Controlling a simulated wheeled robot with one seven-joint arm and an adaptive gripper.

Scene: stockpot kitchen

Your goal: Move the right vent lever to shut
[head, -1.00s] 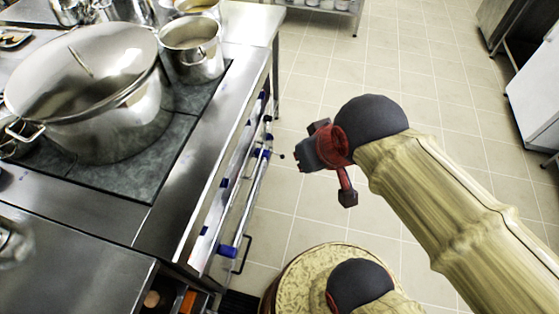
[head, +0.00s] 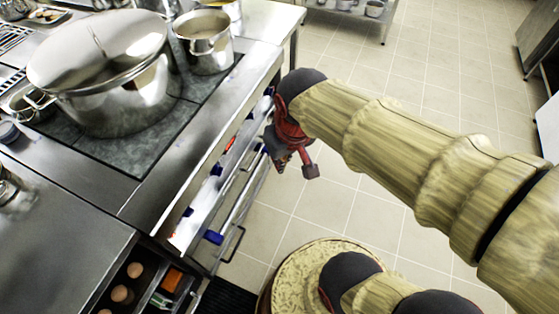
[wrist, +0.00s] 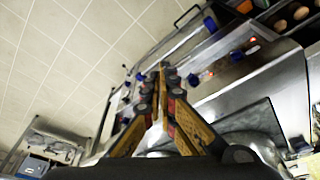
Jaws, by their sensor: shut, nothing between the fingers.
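The stove front (head: 232,165) carries blue fittings, a small red light and a long rail with handles. I cannot tell which small part on it is the right vent lever; my gripper and arm hide part of the front. My gripper (head: 284,164) is at the far part of this front, close beside the rail. In the wrist view my gripper (wrist: 162,68) has its fingertips together and empty, overlapping the stove front in the picture. Blue fittings (wrist: 193,80) show just right of the fingertips. Whether the fingers touch anything is not clear.
A large lidded stockpot (head: 125,95) and a smaller pot (head: 207,45) stand on the cooktop. An open drawer (head: 108,290) with eggs is at the near left. A round patterned top (head: 290,270) is at the bottom. The tiled floor (head: 340,215) is clear on the right.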

